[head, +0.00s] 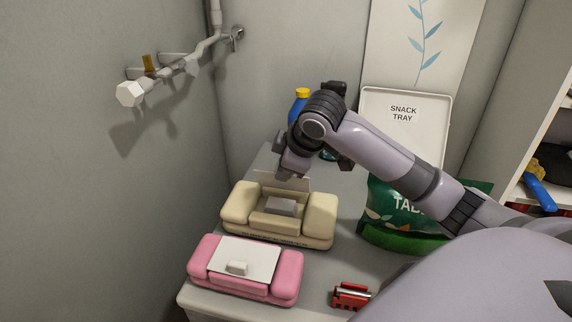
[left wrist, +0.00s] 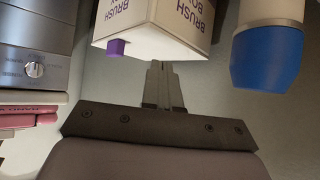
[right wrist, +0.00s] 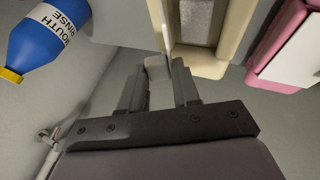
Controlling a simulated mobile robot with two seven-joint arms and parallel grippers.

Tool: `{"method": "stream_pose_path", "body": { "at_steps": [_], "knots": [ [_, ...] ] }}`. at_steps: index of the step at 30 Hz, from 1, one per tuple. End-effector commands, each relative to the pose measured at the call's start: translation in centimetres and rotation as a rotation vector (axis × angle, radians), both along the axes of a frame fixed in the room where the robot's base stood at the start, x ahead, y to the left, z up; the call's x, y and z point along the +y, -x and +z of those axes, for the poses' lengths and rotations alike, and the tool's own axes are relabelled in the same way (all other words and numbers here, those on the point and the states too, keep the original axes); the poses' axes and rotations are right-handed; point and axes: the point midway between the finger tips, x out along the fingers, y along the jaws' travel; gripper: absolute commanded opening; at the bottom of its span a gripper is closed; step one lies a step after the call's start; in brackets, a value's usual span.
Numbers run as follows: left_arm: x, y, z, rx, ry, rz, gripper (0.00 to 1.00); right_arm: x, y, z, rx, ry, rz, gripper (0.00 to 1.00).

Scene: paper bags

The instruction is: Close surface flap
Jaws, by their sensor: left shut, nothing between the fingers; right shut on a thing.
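The cream case (head: 318,228) stands on the counter with its flap (head: 297,184) raised at its back edge; a grey block (head: 281,206) sits in its opening. My right gripper (head: 289,172) is at the top of this flap. In the right wrist view, my right gripper (right wrist: 157,82) is shut on the flap's small pale tab (right wrist: 156,67), beside the cream case (right wrist: 209,62). The pink case (head: 203,275) in front has its white flap (head: 245,257) lying flat, tab upward. My left gripper (left wrist: 162,80) is shut and empty in the left wrist view.
A blue mouth rinse bottle (right wrist: 38,43) stands behind the cream case. A green bag (head: 395,218) and snack tray (head: 404,112) are to the right. A red item (head: 351,295) lies at the front. A brush box (left wrist: 165,28) is just beyond my left fingertips.

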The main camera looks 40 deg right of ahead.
Motion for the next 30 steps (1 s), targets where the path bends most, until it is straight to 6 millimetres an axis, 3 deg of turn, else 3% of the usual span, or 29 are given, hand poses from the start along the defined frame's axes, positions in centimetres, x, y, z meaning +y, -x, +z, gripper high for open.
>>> {"method": "stream_pose_path", "body": {
  "at_steps": [1, 8, 9, 10, 20, 30],
  "knots": [
    [0.0, 0.0, -0.1, 0.0, 0.0, 0.0, 0.0, 0.3, 0.4, -1.0, 0.029, -0.006, 0.0, 0.0],
    [0.0, 0.0, -0.1, 0.0, 0.0, 0.0, 0.0, 0.2, 0.4, -1.0, 0.029, -0.006, -0.001, 0.0],
    [0.0, 0.0, -0.1, 0.0, 0.0, 0.0, 0.0, 0.2, 0.4, -1.0, 0.029, -0.006, 0.0, 0.44],
    [0.0, 0.0, -0.1, 0.0, 0.0, 0.0, 0.0, 0.2, 0.4, -1.0, 0.028, -0.006, 0.0, 0.53],
    [0.0, 0.0, 0.0, 0.0, 0.0, 0.0, 0.0, 0.1, 0.3, -0.2, 0.013, -0.003, 0.001, 0.53],
    [0.0, 0.0, -0.2, -0.001, 0.0, 0.0, 0.0, 0.3, 2.9, 4.0, 0.013, -0.001, 0.0, 0.53]
  ]
}}
